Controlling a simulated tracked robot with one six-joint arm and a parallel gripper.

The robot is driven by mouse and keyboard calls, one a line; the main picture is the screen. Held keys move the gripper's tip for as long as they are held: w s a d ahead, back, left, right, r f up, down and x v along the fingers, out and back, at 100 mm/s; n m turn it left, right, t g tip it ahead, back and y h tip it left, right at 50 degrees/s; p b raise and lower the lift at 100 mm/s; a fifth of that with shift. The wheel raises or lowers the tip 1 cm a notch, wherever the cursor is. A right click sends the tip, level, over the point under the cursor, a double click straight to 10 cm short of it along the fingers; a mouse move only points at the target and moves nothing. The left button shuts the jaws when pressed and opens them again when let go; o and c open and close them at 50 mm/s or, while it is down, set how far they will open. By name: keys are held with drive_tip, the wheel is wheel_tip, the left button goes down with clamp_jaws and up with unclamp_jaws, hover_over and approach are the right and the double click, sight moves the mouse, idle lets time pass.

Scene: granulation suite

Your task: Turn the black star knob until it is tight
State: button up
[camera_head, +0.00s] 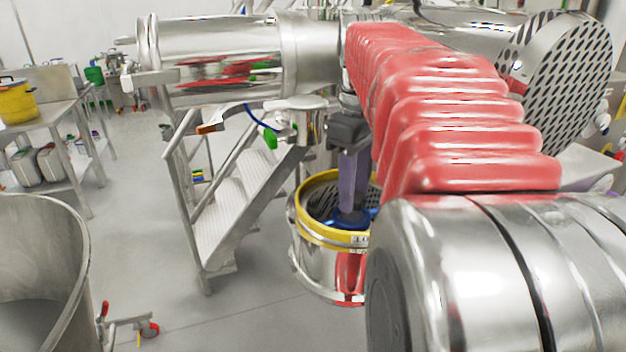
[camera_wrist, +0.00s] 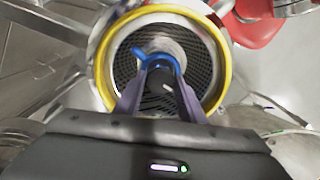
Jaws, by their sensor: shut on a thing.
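A steel round housing with a yellow rim (camera_head: 301,216) stands below my arm, with a dark perforated screen inside it. The yellow rim (camera_wrist: 222,62) rings the wrist view too. A blue part with arms (camera_wrist: 148,57) sits at its middle; it also shows in the head view (camera_head: 345,222). My gripper (camera_wrist: 160,84) points down into the housing, its two purplish fingers shut on a dark piece at the centre, which looks like the black star knob (camera_wrist: 162,75). The fingers and blue part hide much of it. The gripper also shows in the head view (camera_head: 353,195).
Metal steps with a rail (camera_head: 228,215) stand left of the housing. A large steel cylinder (camera_head: 215,60) hangs above them. A big open steel vessel (camera_head: 70,270) is at the lower left. A table with a yellow pot (camera_head: 17,103) stands far left.

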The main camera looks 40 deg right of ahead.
drive_tip(key=m, duration=1.3)
drive_tip(key=shift+m, duration=0.4)
drive_tip(key=m, duration=0.5)
drive_tip(key=shift+a, duration=0.1)
drive_tip(key=m, duration=0.6)
drive_tip(key=shift+w, duration=0.1)
drive_tip(key=shift+m, duration=0.3)
drive_tip(key=o, duration=1)
drive_tip(key=shift+o, duration=0.2)
drive_tip(key=shift+r, duration=0.1)
wheel_tip(320, 180, up, 14)
drive_tip(key=shift+f, duration=0.25)
